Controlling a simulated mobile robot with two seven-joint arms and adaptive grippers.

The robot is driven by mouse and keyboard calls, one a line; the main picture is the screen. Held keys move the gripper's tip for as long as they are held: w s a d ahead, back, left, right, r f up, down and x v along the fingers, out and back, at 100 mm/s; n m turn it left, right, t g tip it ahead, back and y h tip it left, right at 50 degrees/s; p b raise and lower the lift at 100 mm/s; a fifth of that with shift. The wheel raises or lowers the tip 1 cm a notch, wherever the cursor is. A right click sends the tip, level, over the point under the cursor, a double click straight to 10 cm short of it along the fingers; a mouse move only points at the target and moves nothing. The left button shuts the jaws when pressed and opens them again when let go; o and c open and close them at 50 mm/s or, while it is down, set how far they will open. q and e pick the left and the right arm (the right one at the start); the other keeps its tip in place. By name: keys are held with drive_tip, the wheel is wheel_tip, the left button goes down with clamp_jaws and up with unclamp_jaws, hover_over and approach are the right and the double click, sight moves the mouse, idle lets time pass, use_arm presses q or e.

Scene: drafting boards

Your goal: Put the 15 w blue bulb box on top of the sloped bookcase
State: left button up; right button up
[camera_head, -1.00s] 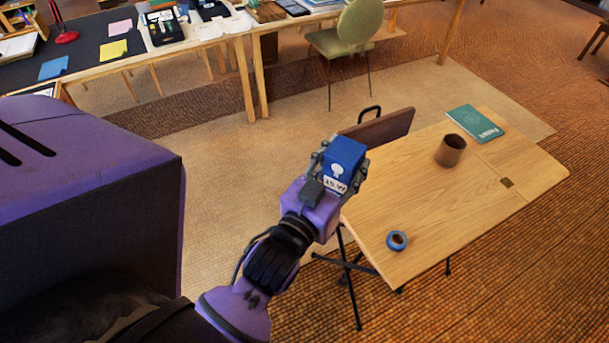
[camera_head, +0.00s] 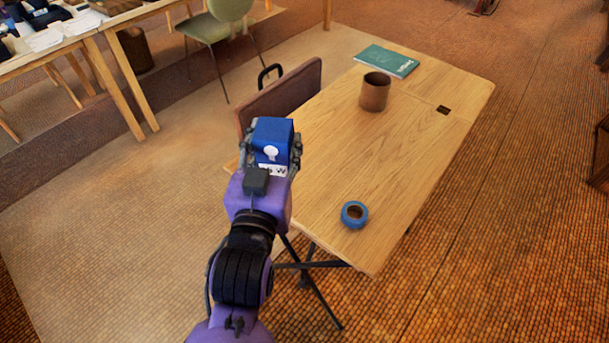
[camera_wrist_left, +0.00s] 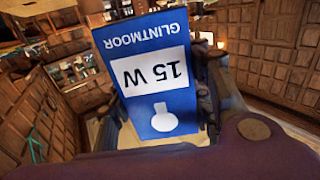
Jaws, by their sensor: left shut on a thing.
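My left gripper (camera_head: 270,160) is shut on the blue 15 W bulb box (camera_head: 273,133), its fingers on both sides of it. The box is held in the air near the left edge of the wooden folding table, as the head view shows. In the left wrist view the box (camera_wrist_left: 155,75) fills the middle, its "GLINTMOOR" and "15 W" print upside down and a white bulb drawing near the gripper. I cannot make out a sloped bookcase for certain in these frames. My right gripper is not in view.
The folding table (camera_head: 330,160) bears a blue tape roll (camera_head: 354,214), a brown cup (camera_head: 375,91) and a green book (camera_head: 387,61). A green chair (camera_head: 215,27) is farther back. Open floor lies at left.

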use_arm(q)
drive_tip(key=w+d+m+h, duration=0.1)
drive_tip(key=w+d+h, duration=0.1)
drive_tip(key=d, duration=0.8)
drive_tip(key=w+d+m+h, duration=0.1)
drive_tip(key=w+d, duration=0.2)
drive_tip(key=d, duration=0.7)
drive_tip(key=a+f+b, duration=0.1)
drive_tip(key=a+f, duration=1.1)
drive_tip(key=a, duration=0.1)
drive_tip(key=shift+w+a+f+b, duration=0.15)
drive_tip(key=shift+a+f+b, duration=0.15)
drive_tip(key=shift+b, duration=0.05)
drive_tip(key=shift+f, duration=0.25)
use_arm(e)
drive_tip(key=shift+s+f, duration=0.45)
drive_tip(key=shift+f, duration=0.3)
use_arm(q)
drive_tip(key=shift+f, duration=0.15)
drive_tip(key=o, duration=1.1)
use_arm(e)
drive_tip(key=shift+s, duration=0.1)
